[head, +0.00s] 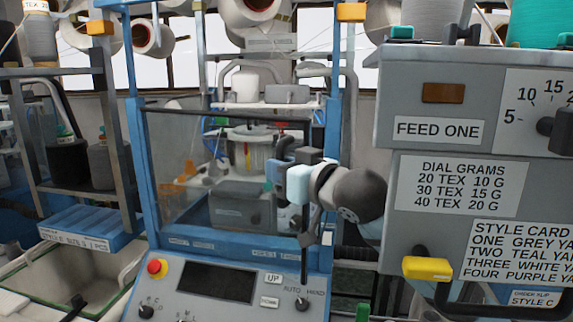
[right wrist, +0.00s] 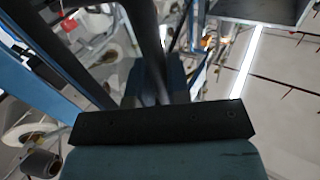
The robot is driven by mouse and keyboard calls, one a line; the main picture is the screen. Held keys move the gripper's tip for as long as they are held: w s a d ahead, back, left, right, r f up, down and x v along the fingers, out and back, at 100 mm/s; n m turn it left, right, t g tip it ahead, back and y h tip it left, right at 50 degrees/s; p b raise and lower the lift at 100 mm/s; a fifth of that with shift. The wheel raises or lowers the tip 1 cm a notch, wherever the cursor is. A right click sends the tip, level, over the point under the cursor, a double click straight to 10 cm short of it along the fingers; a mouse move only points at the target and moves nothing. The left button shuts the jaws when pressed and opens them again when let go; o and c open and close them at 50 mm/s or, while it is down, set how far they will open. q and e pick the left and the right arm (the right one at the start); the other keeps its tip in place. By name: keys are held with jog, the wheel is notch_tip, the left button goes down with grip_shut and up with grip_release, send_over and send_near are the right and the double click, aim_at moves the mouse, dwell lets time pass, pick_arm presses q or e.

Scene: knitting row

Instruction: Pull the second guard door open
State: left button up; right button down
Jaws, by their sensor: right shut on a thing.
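The guard door (head: 185,150) is a clear panel in the blue frame of the machine at the middle of the head view, with a dark edge along its top. Whether it stands slightly ajar I cannot tell. My right gripper (head: 291,172) is at the door's right side, in front of the blue post. It is shut on a dark upright bar, seemingly the door handle, whose lower part (head: 304,250) shows below the fingers. In the right wrist view the dark bar (right wrist: 148,50) runs between the blue fingers. My left gripper is not in view.
The control panel (head: 225,290) with a red button and knobs sits below the door. The grey feed cabinet (head: 440,130) stands close on the right, beside my right arm. Another machine with a blue ledge (head: 88,230) is at left. Yarn cones (head: 152,38) hang above.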

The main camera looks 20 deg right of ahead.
jog(key=c, duration=1.1)
grip_release()
